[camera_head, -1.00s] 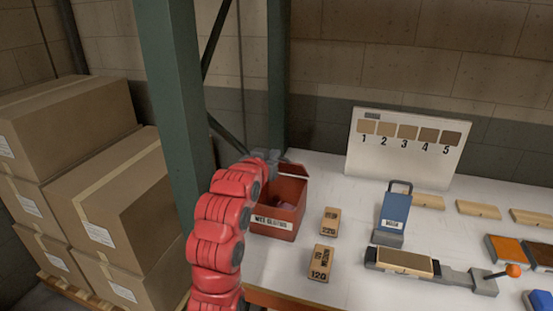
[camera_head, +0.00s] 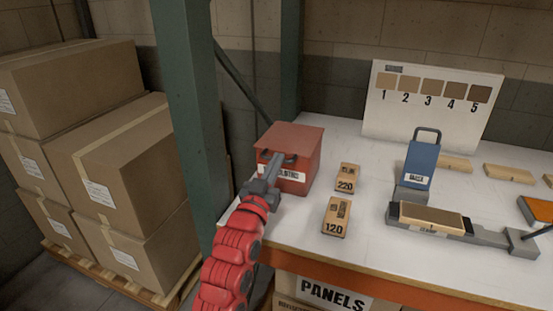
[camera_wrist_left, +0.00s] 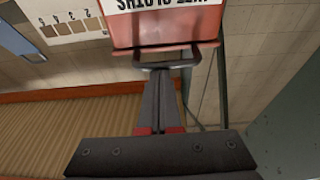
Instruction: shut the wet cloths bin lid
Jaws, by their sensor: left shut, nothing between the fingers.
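The red wet cloths bin (camera_head: 305,170) stands at the left end of the white table, its front label partly hidden by my gripper. Its red lid (camera_head: 292,137) lies flat across the top, down over the opening; I cannot tell whether it is fully seated. In the left wrist view the picture is upside down, with the bin front (camera_wrist_left: 165,28) and the lid's front edge (camera_wrist_left: 165,48) at the top. A dark loop handle shows there at the lid edge. My left gripper (camera_head: 274,164) is shut and empty, fingertips close against the handle. My right gripper is out of view.
Sanding blocks marked 220 (camera_head: 346,178) and 120 (camera_head: 337,216) lie right of the bin. A blue holder (camera_head: 420,165) and a clamp with a wooden block (camera_head: 432,222) are further right. A green post (camera_head: 190,110) stands close left of my arm.

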